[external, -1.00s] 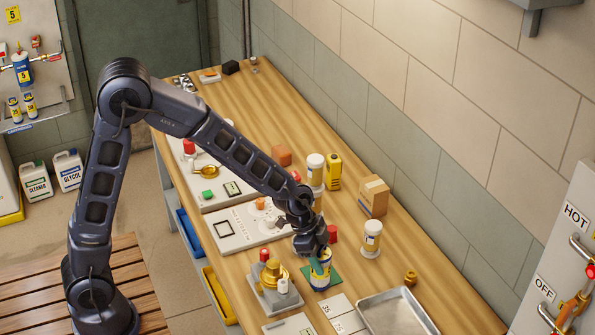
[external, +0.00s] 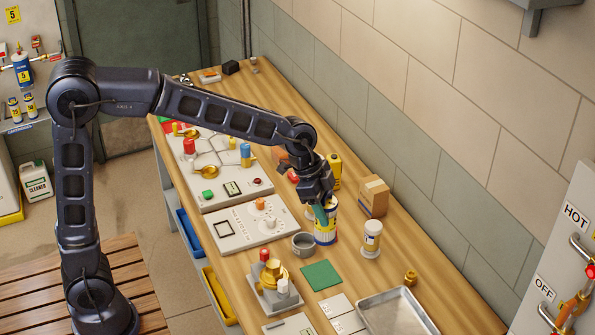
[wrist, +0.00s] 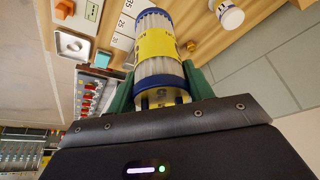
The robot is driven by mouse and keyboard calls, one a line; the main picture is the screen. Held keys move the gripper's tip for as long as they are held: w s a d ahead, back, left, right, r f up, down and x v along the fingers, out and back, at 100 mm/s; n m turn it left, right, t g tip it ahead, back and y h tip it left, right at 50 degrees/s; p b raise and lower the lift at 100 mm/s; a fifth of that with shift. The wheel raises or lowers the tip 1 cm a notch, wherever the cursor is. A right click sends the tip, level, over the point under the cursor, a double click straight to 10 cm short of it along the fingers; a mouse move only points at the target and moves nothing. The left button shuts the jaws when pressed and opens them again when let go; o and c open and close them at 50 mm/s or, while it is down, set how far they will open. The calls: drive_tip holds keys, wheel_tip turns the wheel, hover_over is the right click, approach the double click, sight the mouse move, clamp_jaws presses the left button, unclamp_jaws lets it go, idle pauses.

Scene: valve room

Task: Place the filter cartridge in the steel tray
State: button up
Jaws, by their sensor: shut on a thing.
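The filter cartridge (external: 326,229) is a white and blue cylinder with a yellow label. My gripper (external: 322,211) is shut on its top end and holds it roughly upright, away from the green mat (external: 321,276). In the wrist view the cartridge (wrist: 157,45) sits between the green fingers of my gripper (wrist: 165,88). The steel tray (external: 372,308) is a shallow, empty metal tray at the front right of the bench, to the right of and nearer than the cartridge. Its near edge is cut off by the picture.
A grey cup (external: 303,244) is close on the left. A brass fitting (external: 410,277) stands behind the tray. A valve block (external: 273,290) stands left of the mat.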

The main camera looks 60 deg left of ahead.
drive_tip(key=w+d+m+g+h, duration=0.1)
drive_tip(key=w+d+m, duration=0.2)
drive_tip(key=w+d, duration=0.55)
drive_tip(key=w+d+m+g, duration=0.1)
drive_tip(key=w+d+m, duration=0.25)
drive_tip(key=d, duration=0.95)
wheel_tip(320, 180, down, 19)
drive_tip(key=shift+s+f, duration=0.2)
drive_tip(key=shift+a+f, duration=0.1)
drive_tip(key=o, duration=1)
drive_tip(key=shift+o, duration=0.2)
